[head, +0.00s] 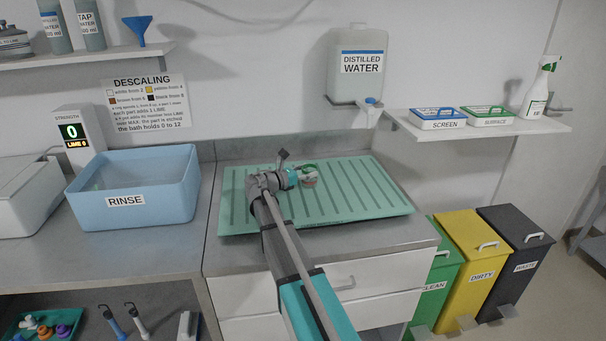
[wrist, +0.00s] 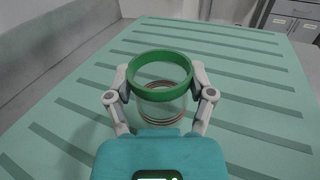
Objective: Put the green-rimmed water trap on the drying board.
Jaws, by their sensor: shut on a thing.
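The green-rimmed water trap (wrist: 160,64) is a clear cup with a green ring at its top. It is upright between the fingers of my gripper (wrist: 160,95) in the wrist view, and the fingers are shut on it. In the head view the trap (head: 309,171) shows small at the end of my gripper (head: 300,176). The drying board (head: 345,208) is a ribbed green board on the counter, and the trap is over its back middle part. I cannot tell whether the trap's base touches the board.
A blue RINSE basin (head: 135,190) stands left of the board. A distilled water tank (head: 358,68) hangs on the wall behind. A shelf (head: 480,125) with boxes is at the right, above the clean, dirty and waste bins (head: 470,262). The board around the trap is clear.

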